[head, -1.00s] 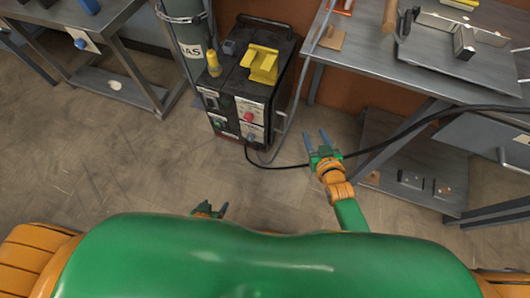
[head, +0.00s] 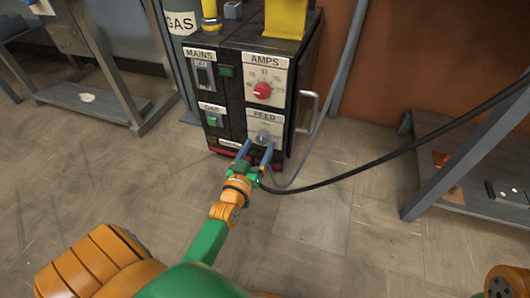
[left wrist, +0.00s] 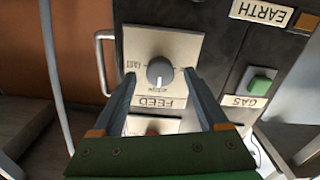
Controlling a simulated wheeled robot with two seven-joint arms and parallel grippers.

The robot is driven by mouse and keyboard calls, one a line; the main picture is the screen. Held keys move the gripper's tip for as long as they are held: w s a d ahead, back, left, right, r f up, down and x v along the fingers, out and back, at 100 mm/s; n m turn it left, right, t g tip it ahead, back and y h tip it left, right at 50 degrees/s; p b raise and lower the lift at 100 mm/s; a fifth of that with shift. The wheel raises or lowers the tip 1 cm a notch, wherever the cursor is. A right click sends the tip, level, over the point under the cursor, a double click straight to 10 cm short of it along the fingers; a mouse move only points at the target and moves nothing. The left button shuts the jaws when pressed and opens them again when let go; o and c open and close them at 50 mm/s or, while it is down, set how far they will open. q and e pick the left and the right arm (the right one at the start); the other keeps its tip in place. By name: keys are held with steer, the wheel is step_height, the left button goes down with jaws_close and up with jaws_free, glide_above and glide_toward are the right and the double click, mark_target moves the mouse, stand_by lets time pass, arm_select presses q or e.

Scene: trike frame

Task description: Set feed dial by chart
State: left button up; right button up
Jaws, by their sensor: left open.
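The feed dial is a grey round knob (left wrist: 160,72) on a pale plate marked FEED (left wrist: 160,101), shown upside down in the left wrist view. In the head view the knob (head: 263,137) sits low on the front of the black machine, below the AMPS plate with its red knob (head: 262,91). My left gripper (head: 255,153) is open in front of the FEED plate. In the left wrist view its fingers (left wrist: 160,75) lie either side of the knob, with gaps visible. The dial's small markings are too blurred to read. I cannot make out a chart. My right gripper is out of view.
The machine also carries a MAINS switch (head: 204,75), a green GAS button (head: 212,120) and a side handle (head: 307,110). A black cable (head: 370,168) runs right from near my gripper. A metal bench (head: 470,150) stands at right. Floor in front is open.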

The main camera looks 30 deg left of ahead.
arm_select(q)
steer(key=shift+w+a+f+b, duration=0.1)
steer(key=shift+w+f+b, duration=0.05)
steer(key=shift+w, duration=0.25)
steer(key=shift+w+a+f+b, duration=0.1)
steer(key=shift+w+b, duration=0.05)
steer(key=shift+w, duration=0.2)
steer(key=shift+w+r, duration=0.15)
steer(key=shift+w, duration=0.25)
steer(key=shift+c, duration=0.2)
jaws_close()
